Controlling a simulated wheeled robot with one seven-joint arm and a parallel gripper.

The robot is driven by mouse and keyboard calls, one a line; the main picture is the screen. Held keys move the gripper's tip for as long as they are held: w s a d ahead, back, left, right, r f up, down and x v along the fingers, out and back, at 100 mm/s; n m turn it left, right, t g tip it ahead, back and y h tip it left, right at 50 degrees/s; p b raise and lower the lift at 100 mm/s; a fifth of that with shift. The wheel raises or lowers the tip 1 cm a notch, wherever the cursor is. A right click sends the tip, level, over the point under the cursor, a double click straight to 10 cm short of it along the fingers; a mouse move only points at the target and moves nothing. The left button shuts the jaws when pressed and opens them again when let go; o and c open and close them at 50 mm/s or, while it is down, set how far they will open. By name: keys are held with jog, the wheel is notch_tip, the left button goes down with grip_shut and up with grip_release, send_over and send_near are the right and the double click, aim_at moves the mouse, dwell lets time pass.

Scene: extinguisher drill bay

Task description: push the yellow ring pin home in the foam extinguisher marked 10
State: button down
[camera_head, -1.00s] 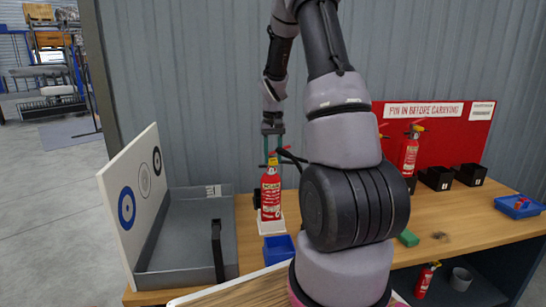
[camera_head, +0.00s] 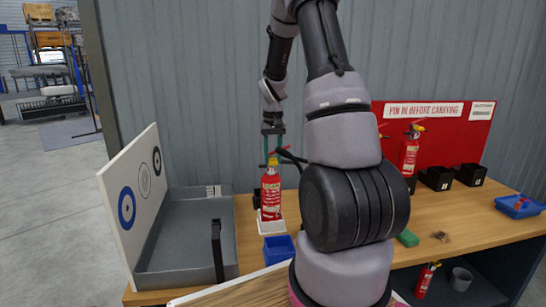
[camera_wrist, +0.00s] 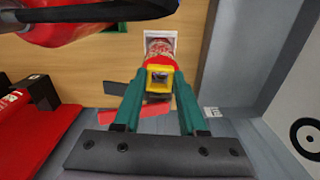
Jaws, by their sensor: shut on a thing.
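A red extinguisher (camera_head: 271,195) with a pale label stands upright on a white block (camera_head: 271,226) on the bench; I cannot read a 10 on it. My gripper (camera_head: 272,148) points down at its top. In the wrist view my green fingers (camera_wrist: 160,82) stand on both sides of a yellow square ring (camera_wrist: 160,75), which I take to be the ring pin, and are shut on it. The extinguisher's red body (camera_wrist: 158,48) shows just beyond. How deep the pin sits is hidden.
A grey tray (camera_head: 190,194) and target board (camera_head: 132,200) stand left. A blue bin (camera_head: 279,249) is in front. Right are another extinguisher (camera_head: 409,152), black boxes (camera_head: 437,178), a green block (camera_head: 407,238) and a blue tray (camera_head: 518,206). My arm hides the bench middle.

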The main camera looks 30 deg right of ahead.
jog(key=shift+c, duration=1.9)
grip_release()
jog(key=shift+r, duration=0.1)
jog(key=s+a+r+t, duration=0.1)
jog(key=s+a+r, duration=0.1)
jog(key=r, duration=0.7)
jog(key=s+a+r+t, duration=0.1)
jog(key=s+a+r, duration=0.1)
jog(key=r, duration=0.6)
jog(key=s+a+r+t+y, duration=0.1)
jog(key=s+a+r, duration=0.3)
jog(key=s, duration=0.6)
jog(key=s+a+r+t+y, duration=0.1)
jog(key=s+a+r+t, duration=0.3)
jog(key=s+a, duration=0.3)
jog(key=s, duration=0.3)
jog(key=shift+s+r, duration=0.15)
jog(key=shift+s, duration=0.25)
